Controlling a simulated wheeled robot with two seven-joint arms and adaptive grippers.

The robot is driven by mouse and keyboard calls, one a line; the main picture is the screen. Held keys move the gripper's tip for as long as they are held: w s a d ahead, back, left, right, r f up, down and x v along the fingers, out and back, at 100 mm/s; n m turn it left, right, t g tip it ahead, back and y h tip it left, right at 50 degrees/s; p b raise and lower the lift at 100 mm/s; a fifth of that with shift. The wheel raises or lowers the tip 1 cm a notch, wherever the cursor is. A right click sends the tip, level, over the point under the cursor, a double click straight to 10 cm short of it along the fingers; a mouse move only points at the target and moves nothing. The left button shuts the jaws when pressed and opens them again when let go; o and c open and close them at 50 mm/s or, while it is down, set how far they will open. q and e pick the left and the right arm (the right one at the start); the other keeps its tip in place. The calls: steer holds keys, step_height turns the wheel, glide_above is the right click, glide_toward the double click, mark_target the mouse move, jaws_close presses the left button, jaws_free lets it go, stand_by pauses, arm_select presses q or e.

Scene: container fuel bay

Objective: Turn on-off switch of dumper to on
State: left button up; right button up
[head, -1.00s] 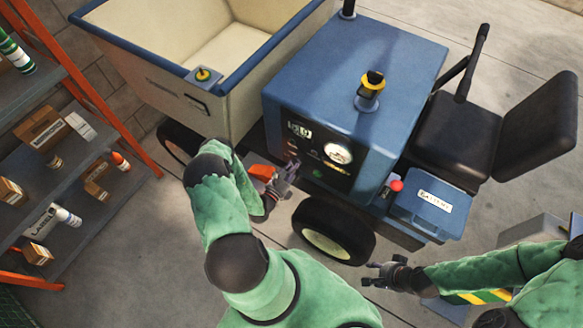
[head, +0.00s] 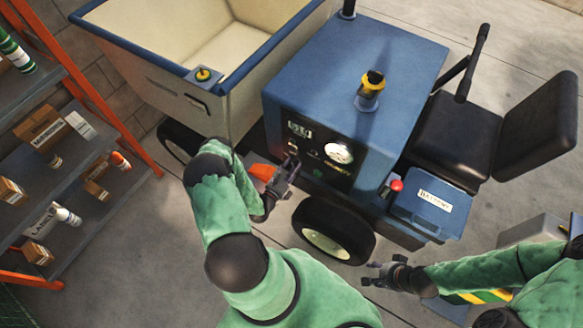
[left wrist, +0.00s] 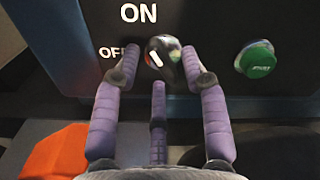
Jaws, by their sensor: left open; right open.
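The blue dumper (head: 340,75) stands ahead, with a black control panel (head: 318,150) on its near side. In the left wrist view, the dark rotary switch (left wrist: 163,58) has a white and red pointer mark. ON is printed above it and OFF to its left; the pointer leans up and left, nearer OFF. My left gripper (head: 291,162) is open at the panel's lower left. In the left wrist view, its purple fingers (left wrist: 165,75) lie on either side of the switch, with a third below; contact cannot be told. My right gripper (head: 372,273) is open and empty, right of the front wheel.
A green button (left wrist: 257,59) sits right of the switch. The panel also has a round gauge (head: 338,152). A red knob (head: 396,185) and a blue box (head: 433,203) are to the right. Shelves (head: 60,190) with goods stand at the left. A black wheel (head: 335,230) is below the panel.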

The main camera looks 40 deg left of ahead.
arm_select(q)
steer(key=s+d, duration=0.1)
steer(key=s, duration=1.1)
steer(key=shift+d, duration=0.15)
